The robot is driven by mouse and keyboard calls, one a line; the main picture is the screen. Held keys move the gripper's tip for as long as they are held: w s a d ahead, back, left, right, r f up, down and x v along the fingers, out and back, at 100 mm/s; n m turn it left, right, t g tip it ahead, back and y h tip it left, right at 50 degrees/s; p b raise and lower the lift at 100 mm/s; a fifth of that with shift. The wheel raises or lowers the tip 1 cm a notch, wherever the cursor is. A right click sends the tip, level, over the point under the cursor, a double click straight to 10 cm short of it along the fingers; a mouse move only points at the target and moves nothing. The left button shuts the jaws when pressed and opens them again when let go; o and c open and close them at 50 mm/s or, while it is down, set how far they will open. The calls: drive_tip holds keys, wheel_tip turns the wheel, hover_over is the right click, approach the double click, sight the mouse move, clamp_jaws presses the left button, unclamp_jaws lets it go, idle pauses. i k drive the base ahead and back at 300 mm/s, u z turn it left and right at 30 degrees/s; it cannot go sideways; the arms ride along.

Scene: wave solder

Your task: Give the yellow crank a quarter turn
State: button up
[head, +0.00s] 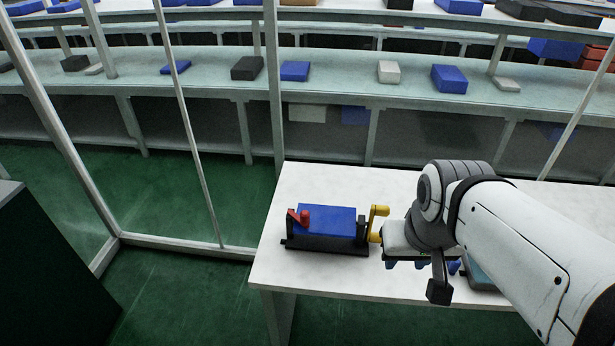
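The yellow crank (379,211) sticks out from the right end of a small device with a blue top (327,219) and a dark base, on the white table. Its handle end is up, and its lower end is at the device's side. My gripper (398,238) is just right of the crank, at about the height of its lower part. I cannot tell whether it touches the crank. My wrist and the view angle hide the fingers, so their opening does not show.
A red knob or lever (299,217) is on the device's left end. Several blue parts and a grey-blue item (483,280) lie partly hidden under my arm. The white table (305,185) is clear behind the device. Metal frame posts (272,90) and shelves with boxes stand beyond.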

sight(325, 220)
drive_tip(key=z, duration=2.1)
drive_tip(key=k, duration=1)
drive_tip(key=u, duration=1.85)
drive_tip(key=i, duration=1)
drive_tip(key=u, duration=0.05)
